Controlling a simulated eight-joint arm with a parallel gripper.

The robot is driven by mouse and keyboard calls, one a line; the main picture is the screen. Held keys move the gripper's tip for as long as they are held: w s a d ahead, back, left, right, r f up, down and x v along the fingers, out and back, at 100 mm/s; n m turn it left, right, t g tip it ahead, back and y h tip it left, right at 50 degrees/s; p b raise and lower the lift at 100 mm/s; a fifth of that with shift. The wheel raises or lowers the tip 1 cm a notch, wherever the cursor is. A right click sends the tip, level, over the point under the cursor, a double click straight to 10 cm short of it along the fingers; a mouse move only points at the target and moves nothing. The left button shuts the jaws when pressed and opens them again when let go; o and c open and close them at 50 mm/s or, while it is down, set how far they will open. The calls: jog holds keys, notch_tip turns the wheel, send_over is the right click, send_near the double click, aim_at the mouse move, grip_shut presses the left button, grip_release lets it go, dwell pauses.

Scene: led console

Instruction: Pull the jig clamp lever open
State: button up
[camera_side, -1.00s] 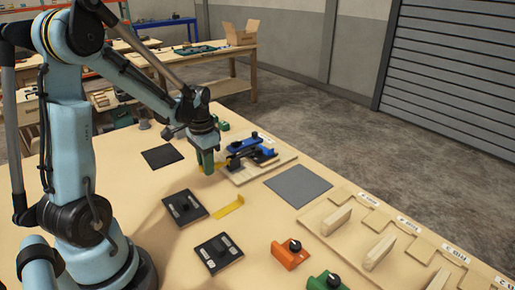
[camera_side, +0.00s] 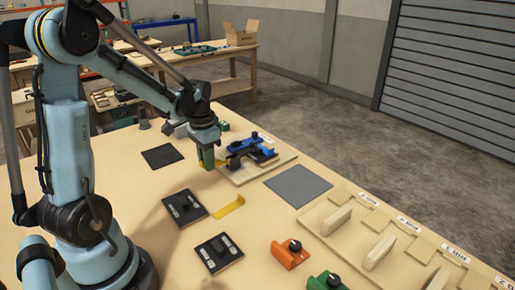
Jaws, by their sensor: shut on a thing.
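The jig clamp (camera_side: 252,148), with blue and black parts, sits on a light wooden base board (camera_side: 286,158) near the middle of the table. My gripper (camera_side: 207,160), with green fingers, is at the left end of the jig, low over the board's left edge. It is shut on the clamp lever (camera_side: 222,163), a small dark part that shows just right of the fingers. The lever's held end is hidden by the fingers, and its exact angle is too small to tell.
A grey mat (camera_side: 298,185) lies right of the jig. A dark square (camera_side: 162,156) lies to the left. Nearer are two black plates (camera_side: 185,207) (camera_side: 218,252), a yellow strip (camera_side: 229,207), an orange block (camera_side: 290,254) and a green block (camera_side: 327,281). A wooden rack (camera_side: 380,251) stands at right.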

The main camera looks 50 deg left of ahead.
jog(key=shift+r, duration=0.1)
jog(key=shift+w+r, duration=0.35)
jog(key=shift+r, duration=0.35)
jog(key=shift+w+r, duration=0.4)
jog(key=shift+r, duration=0.1)
jog(key=shift+w+r, duration=0.5)
jog(key=shift+w, duration=0.05)
